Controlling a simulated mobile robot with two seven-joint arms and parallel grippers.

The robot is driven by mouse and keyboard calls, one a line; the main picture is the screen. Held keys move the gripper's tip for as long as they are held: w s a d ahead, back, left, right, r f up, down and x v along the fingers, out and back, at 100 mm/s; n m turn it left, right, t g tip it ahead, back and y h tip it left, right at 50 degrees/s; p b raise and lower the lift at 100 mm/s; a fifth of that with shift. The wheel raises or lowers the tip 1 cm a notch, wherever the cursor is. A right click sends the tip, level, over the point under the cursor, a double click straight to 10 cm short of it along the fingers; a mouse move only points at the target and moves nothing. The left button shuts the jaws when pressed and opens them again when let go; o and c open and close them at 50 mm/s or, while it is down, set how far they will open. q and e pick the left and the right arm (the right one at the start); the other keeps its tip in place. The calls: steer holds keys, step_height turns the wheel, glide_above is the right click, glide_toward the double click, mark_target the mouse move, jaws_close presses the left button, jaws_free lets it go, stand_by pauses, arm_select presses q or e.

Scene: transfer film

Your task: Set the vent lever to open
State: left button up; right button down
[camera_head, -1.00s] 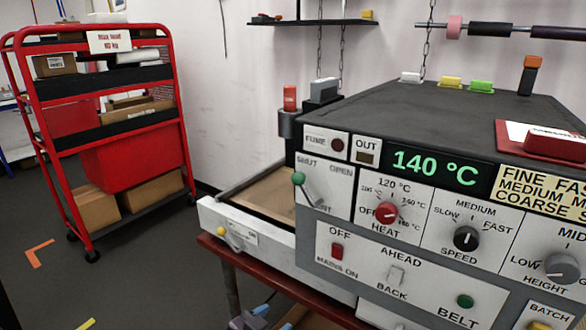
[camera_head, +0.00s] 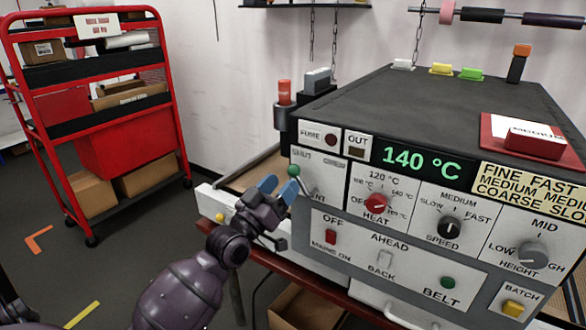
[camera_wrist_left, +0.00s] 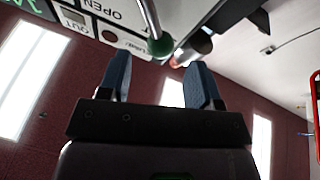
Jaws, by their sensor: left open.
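The vent lever (camera_head: 294,172) has a green ball knob and sits on the left end of the machine's front panel, with its knob under the SHUT label and away from OPEN. My left gripper (camera_head: 278,187) is open, its blue fingers just left of and slightly below the knob. In the left wrist view the green knob (camera_wrist_left: 160,47) and its metal rod lie just beyond and between the two open fingertips (camera_wrist_left: 160,72). I see no contact. The gripper partly covers the lower lever area. My right gripper is not in view.
The machine's display (camera_head: 424,164) reads 140 °C. The red heat knob (camera_head: 375,204) and a red mains switch (camera_head: 330,237) are right of the lever. A white drawer-like tray (camera_head: 208,203) juts out at left. A red cart (camera_head: 122,157) stands further left, with open floor between.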

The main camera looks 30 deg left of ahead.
mark_target(293, 168)
arm_select(q)
steer(key=shift+p+x, duration=0.3)
steer(key=shift+x, duration=2.25)
jaws_close()
